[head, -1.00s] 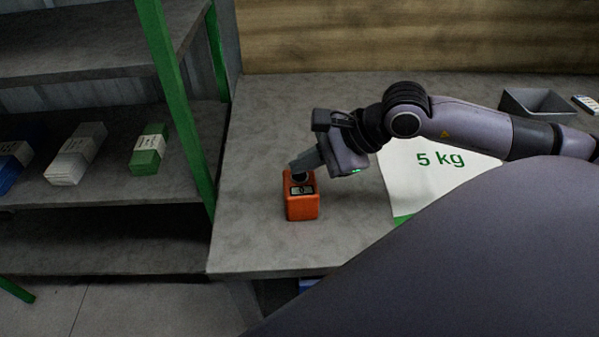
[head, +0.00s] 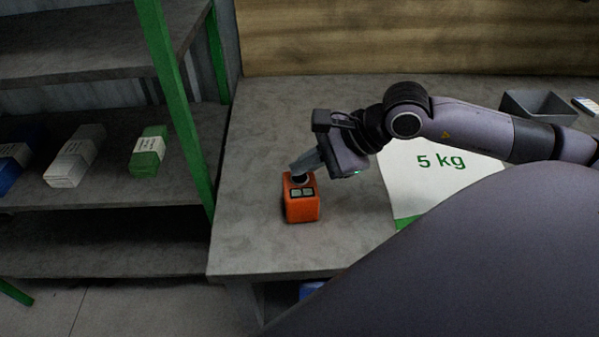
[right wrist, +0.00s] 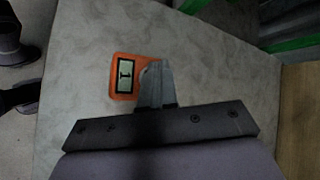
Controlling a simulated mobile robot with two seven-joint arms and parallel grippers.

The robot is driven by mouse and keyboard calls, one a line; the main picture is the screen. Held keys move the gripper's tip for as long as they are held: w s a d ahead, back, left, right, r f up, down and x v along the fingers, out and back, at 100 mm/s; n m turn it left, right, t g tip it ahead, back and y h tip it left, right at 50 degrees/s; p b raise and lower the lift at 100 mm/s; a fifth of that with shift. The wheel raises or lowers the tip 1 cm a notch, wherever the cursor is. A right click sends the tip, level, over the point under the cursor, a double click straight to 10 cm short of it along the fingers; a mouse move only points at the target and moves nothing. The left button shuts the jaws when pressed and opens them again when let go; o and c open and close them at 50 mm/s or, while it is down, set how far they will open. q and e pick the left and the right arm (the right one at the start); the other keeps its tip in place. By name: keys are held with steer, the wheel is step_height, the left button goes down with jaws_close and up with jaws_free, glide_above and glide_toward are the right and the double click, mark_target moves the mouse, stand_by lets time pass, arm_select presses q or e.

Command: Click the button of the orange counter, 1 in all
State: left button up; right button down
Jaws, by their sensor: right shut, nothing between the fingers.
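The orange counter (head: 303,208) stands on the grey table near its left front part. Its display (right wrist: 125,75) reads 1 in the right wrist view. My right gripper (head: 296,170) is shut and empty, with its fingertips down at the dark button (head: 301,179) on top of the counter. The fingers partly cover the button, so I cannot tell whether it is pressed or just touched. In the right wrist view the gripper tips (right wrist: 154,66) overlap the counter's edge. My left gripper is out of view.
A white 5 kg sack (head: 440,175) lies right of the counter under my right arm. A grey tray (head: 540,104) stands at the back right. A shelf with green posts (head: 176,105) holds several packages at left. The table is clear behind and in front of the counter.

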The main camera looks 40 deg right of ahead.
mark_target(305, 178)
steer(key=shift+r, duration=0.65)
steer(key=shift+r+p, duration=1.45)
steer(key=shift+r, duration=1.1)
steer(key=shift+f, duration=0.1)
